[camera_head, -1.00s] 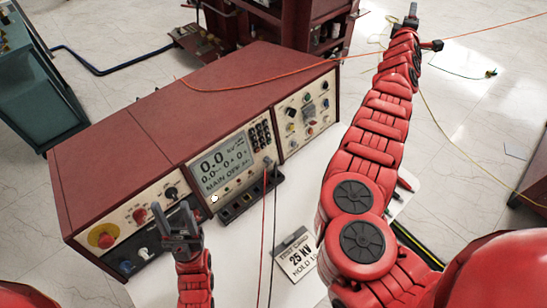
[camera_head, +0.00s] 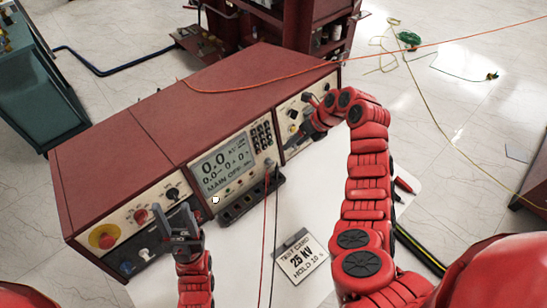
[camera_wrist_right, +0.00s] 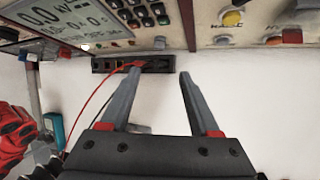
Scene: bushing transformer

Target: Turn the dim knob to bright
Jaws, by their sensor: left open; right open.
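The red test console has a left panel (camera_head: 130,225) and a right panel (camera_head: 290,108) with knobs and buttons. No label reading dim or bright is legible, so I cannot tell which is the dim knob. A black knob (camera_head: 307,97) and a yellow button (camera_head: 293,114) show on the right panel; the yellow button is also in the right wrist view (camera_wrist_right: 232,18). My right gripper (camera_wrist_right: 160,72) is open and empty, in front of the console below the panels; my arm hides part of the right panel. My left gripper (camera_head: 178,212) is open beside the left panel's black knob (camera_head: 172,193).
The display (camera_head: 222,165) reads 0.0 and MAIN OFF. Red and black leads run from a dark terminal block (camera_head: 243,205) over the white tabletop (camera_head: 325,215). An orange cable crosses the console top.

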